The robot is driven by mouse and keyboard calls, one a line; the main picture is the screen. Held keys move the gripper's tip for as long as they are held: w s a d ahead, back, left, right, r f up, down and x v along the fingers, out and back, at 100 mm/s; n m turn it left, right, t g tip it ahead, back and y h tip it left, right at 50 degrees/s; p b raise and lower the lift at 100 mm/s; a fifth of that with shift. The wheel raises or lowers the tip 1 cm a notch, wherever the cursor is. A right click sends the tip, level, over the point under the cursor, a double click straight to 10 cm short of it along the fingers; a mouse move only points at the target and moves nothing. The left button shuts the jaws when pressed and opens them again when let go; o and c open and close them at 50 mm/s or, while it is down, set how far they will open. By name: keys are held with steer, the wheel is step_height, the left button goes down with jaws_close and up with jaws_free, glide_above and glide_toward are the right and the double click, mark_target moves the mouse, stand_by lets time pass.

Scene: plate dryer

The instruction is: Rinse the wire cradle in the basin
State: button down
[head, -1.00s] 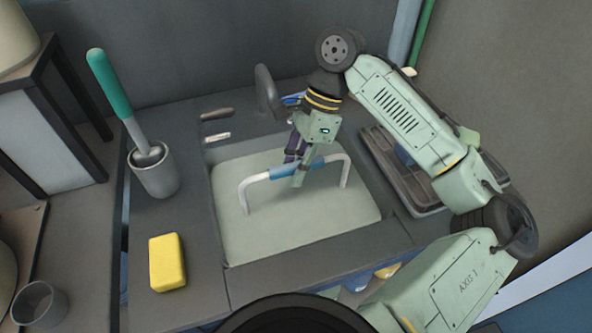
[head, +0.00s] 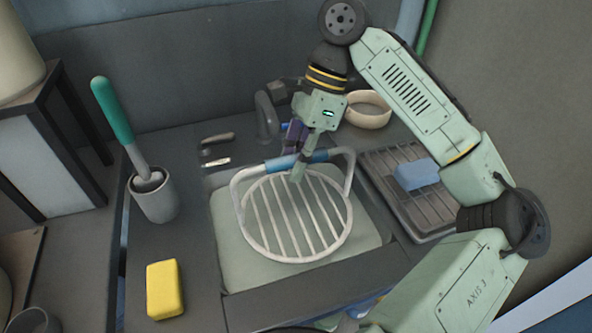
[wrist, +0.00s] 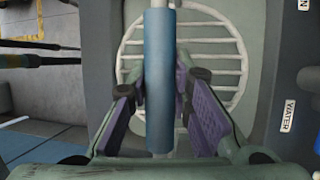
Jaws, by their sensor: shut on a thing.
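The wire cradle (head: 263,230) is a round white rack of parallel bars with an arched handle that has a blue sleeve (head: 313,157). My gripper (head: 296,167) is shut on the blue sleeve, and the round rack hangs below it, over the basin. The basin (head: 240,272) is pale, and its contents look like a cloudy, flat surface. In the wrist view the sleeve (wrist: 159,80) stands between my two purple-padded fingers, with the rack's bars (wrist: 215,62) beyond. The whole ring shows above the basin's surface.
A yellow sponge (head: 165,289) and a grey holder (head: 154,198) with a green-handled brush stand at the left. A dark ribbed tray (head: 432,206) with a blue block (head: 416,174) is at the right. A faucet (head: 266,117) and a cream bowl (head: 368,110) are behind.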

steer(key=shift+r, duration=2.5)
steer(key=shift+s, duration=0.1)
